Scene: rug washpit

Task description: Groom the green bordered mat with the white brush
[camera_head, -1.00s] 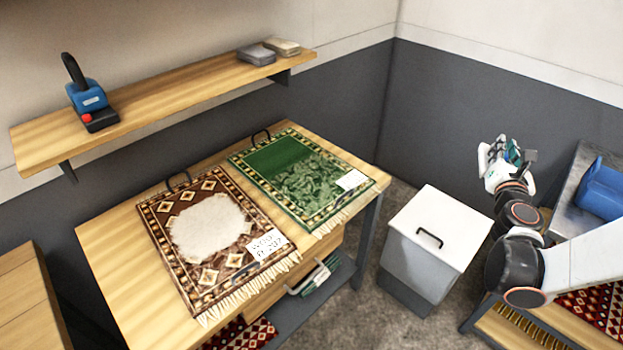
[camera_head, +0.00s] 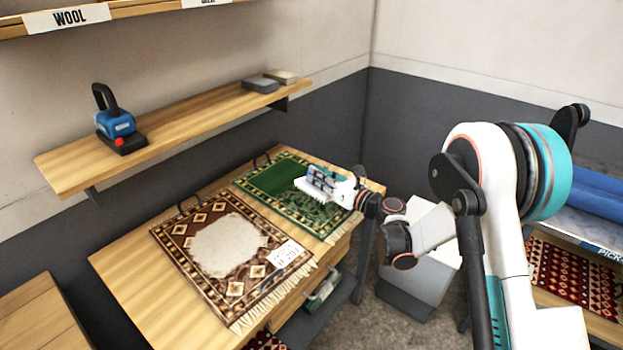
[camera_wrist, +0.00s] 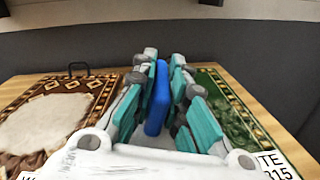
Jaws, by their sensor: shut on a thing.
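The green bordered mat (camera_head: 275,182) lies on the wooden worktable, right of the brown mat. It has a patterned border and a pale fringe, and also shows at the right of the wrist view (camera_wrist: 232,118). My gripper (camera_head: 328,183) is over the right part of this mat. It is shut on the white brush, whose pale bristles (camera_head: 310,191) show below the fingers in the head view. A blue handle (camera_wrist: 158,98) is between the teal fingers in the wrist view. I cannot tell whether the bristles touch the mat. The gripper hides part of the mat.
The brown mat (camera_head: 180,240) with a pale fluffy patch lies to the left on the worktable (camera_head: 130,285). A shelf (camera_head: 180,130) above holds a blue tool (camera_head: 116,122) and grey blocks (camera_head: 262,84). A white lidded bin (camera_head: 440,245) stands right of the table.

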